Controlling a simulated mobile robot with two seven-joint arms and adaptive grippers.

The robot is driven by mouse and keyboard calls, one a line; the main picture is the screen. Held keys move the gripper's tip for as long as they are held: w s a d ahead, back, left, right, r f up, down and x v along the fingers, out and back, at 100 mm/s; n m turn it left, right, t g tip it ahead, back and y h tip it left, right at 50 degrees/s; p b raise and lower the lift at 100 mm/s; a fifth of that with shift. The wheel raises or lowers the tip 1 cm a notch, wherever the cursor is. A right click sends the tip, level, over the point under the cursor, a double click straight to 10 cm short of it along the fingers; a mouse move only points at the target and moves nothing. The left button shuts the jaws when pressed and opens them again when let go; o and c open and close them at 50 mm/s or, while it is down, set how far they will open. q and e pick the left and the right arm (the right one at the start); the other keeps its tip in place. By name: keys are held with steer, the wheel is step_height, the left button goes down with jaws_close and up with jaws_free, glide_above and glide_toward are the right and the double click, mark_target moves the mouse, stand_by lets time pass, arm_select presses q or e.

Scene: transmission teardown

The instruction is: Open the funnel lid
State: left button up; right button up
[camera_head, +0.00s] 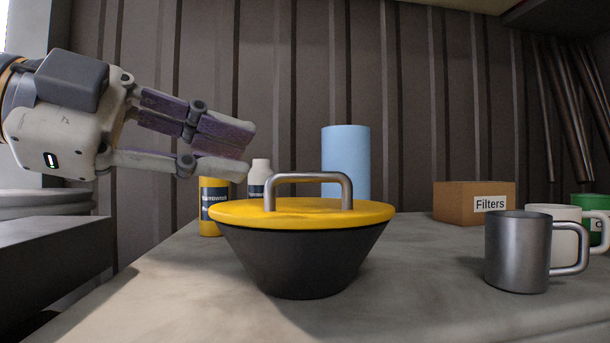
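The funnel (303,269) is a dark grey tapered vessel standing on the bench at the centre. Its round yellow lid (240,214) sits flat on its rim, with an arched metal handle (310,177) on top. My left gripper (246,156) comes in from the left, above and left of the lid. Its fingers, with purplish inner faces, point right and slightly down toward the handle, apart from it. They look spread and hold nothing that I can see. The funnel's inside is hidden by the lid. My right gripper is not in view.
Behind the funnel stand a yellow bottle (209,207), a white bottle (259,172) and a blue cylinder (346,155). At right are a cardboard Filters box (455,201), a metal mug (515,254), a white mug (566,240) and a green item (590,202). The bench front is clear.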

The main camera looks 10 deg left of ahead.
mark_target(308, 174)
arm_select(q)
steer(key=x, duration=1)
steer(key=shift+w+d+f, duration=0.15)
steer(key=shift+d, duration=0.2)
steer(key=shift+a, duration=0.1)
jaws_close()
